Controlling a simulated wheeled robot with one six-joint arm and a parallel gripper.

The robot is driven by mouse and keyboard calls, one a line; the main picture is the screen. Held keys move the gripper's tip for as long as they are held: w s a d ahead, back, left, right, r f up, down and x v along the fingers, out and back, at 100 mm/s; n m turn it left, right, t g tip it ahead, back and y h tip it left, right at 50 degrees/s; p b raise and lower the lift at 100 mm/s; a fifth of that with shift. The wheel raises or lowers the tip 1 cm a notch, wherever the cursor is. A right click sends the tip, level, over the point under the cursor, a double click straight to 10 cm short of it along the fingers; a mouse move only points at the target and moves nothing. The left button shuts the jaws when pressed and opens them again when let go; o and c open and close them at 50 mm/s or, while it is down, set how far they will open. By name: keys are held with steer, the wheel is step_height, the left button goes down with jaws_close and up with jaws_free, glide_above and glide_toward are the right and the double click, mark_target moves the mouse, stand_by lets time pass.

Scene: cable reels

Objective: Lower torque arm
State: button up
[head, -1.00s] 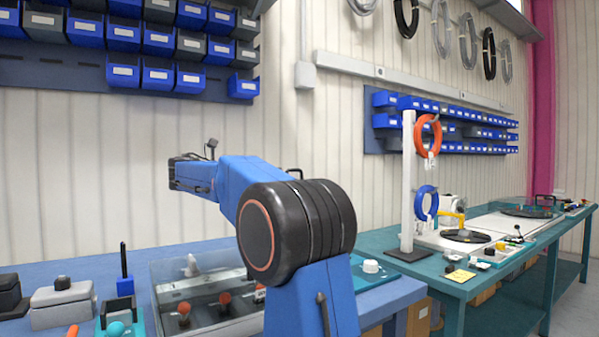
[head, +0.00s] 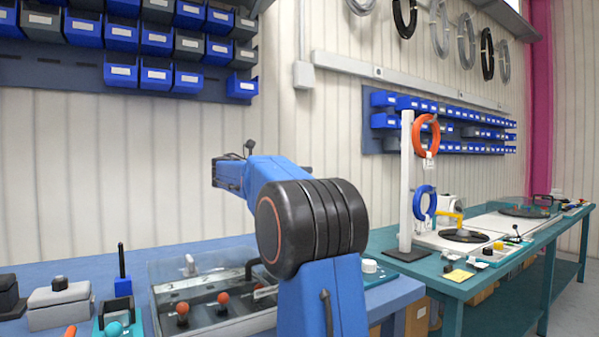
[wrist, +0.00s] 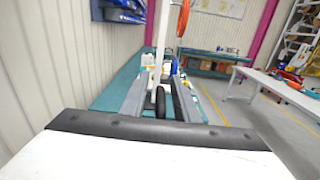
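A yellow arm (head: 450,216) stands over a flat black disc (head: 465,236) on the white machine on the teal bench at the right of the head view. It looks like the torque arm, though I cannot be sure. Its far end is bent down near the disc; whether they touch is too small to tell. My gripper shows in the wrist view (wrist: 167,103), its two grey fingers apart with a narrow gap and nothing clearly held. It points towards the post and bench, well short of the machine. In the head view my arm hides the fingers.
A white post (head: 406,185) with an orange coil (head: 426,135) and a blue coil (head: 425,203) stands at the teal bench's near end. A clear-lidded box (head: 200,290) with orange knobs sits on the blue bench. A yellow note (head: 458,276) lies by the teal bench's edge.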

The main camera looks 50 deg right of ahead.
jaws_close()
steer(key=shift+s, duration=0.15)
steer(key=shift+s+a+r+m, duration=0.1)
steer(key=shift+s+a+m, duration=0.05)
steer(key=shift+s+m, duration=0.35)
steer(key=s+a+f+m, duration=0.2)
steer(key=s+f+m, duration=0.4)
steer(key=s, duration=0.3)
steer(key=s+a+f+m, duration=0.2)
steer(key=s+f+m, duration=0.4)
steer(key=s, duration=0.4)
steer(key=shift+s+a+m, duration=0.25)
steer(key=shift+a+m, duration=0.1)
steer(key=shift+m, duration=0.05)
